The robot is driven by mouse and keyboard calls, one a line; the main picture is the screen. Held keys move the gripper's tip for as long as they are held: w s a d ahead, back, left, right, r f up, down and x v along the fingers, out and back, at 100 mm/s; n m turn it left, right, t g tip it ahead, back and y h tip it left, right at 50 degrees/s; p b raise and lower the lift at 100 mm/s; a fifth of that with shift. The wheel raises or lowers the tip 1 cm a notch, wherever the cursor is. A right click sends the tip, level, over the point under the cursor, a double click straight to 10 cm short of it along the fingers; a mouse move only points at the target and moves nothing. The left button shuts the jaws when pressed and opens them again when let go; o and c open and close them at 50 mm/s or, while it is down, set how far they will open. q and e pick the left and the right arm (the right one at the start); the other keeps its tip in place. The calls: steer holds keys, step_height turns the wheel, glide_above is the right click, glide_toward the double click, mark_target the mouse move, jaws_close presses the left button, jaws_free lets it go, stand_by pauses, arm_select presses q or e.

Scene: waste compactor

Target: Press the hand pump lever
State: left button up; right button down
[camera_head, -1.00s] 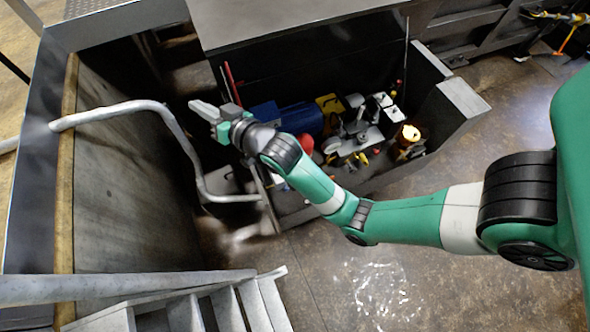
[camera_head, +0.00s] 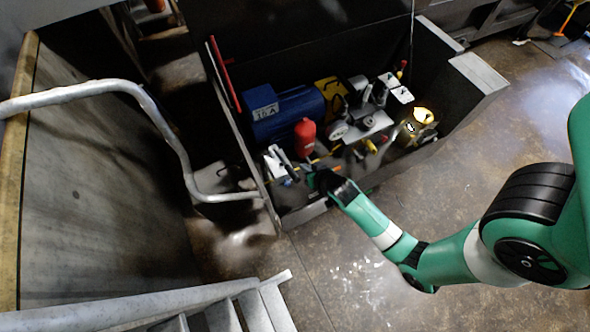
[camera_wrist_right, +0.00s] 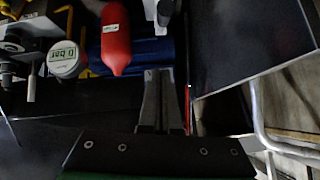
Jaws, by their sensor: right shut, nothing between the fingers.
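My right gripper (camera_head: 281,162) is at the left end of the open hydraulic compartment, left of and below the red cylinder (camera_head: 305,135). Its two grey fingers are shut together and empty; they also show in the right wrist view (camera_wrist_right: 155,100). In that view the red cylinder (camera_wrist_right: 116,40) is just above and left of the fingertips, apart from them in the picture. A round gauge (camera_wrist_right: 64,58) reading 0 bar is further left. I cannot tell for sure which part is the hand pump lever. My left gripper is not in view.
A blue motor (camera_head: 284,112) lies behind the red cylinder. A brass-coloured container (camera_head: 420,118) stands at the compartment's right. The dark compartment wall (camera_head: 234,125) and a grey handrail (camera_head: 160,115) are to the left. Open floor (camera_head: 340,270) lies in front.

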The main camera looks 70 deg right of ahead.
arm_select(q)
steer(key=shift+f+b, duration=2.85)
arm_select(e)
steer(key=shift+w+d+f, duration=0.45)
steer(key=shift+w+f, duration=0.4)
steer(key=shift+f, duration=0.85)
steer(key=shift+w+d+f, duration=0.45)
steer(key=shift+w+f, duration=0.35)
steer(key=shift+f, duration=0.85)
steer(key=shift+w+d+f, duration=0.45)
steer(key=shift+w+f, duration=0.4)
steer(key=shift+f, duration=0.85)
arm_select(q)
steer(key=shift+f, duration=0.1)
arm_select(e)
steer(key=shift+f, duration=0.1)
